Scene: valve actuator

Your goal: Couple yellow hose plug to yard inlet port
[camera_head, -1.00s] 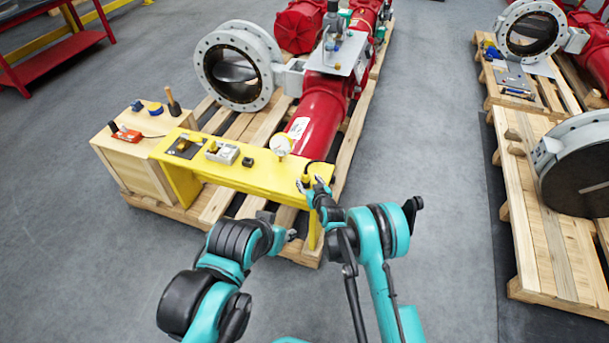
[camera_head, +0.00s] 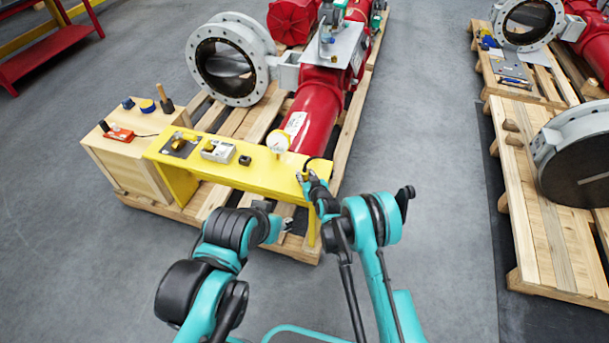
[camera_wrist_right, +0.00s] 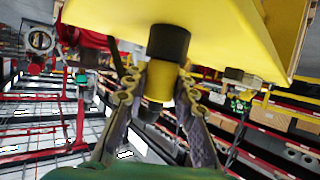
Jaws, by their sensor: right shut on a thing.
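My right gripper (camera_head: 306,178) is at the right end of the yellow bench (camera_head: 255,180). In the right wrist view its fingers (camera_wrist_right: 157,92) are shut on the sides of the yellow hose plug (camera_wrist_right: 159,82). A black collar (camera_wrist_right: 168,42) sits directly above the plug, against a yellow surface. I cannot tell whether the plug and collar are joined. A black hose (camera_head: 318,160) arches near the gripper. My left gripper (camera_head: 284,226) hangs low in front of the bench; its fingers are too small to read. I cannot identify the yard inlet port for certain.
A grey box (camera_head: 217,151), a small black block (camera_head: 244,160) and a white round gauge (camera_head: 278,142) stand on the bench. A wooden crate (camera_head: 125,165) with tools is at left. Red piping (camera_head: 315,115) lies behind. Open floor (camera_head: 80,260) is at front left.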

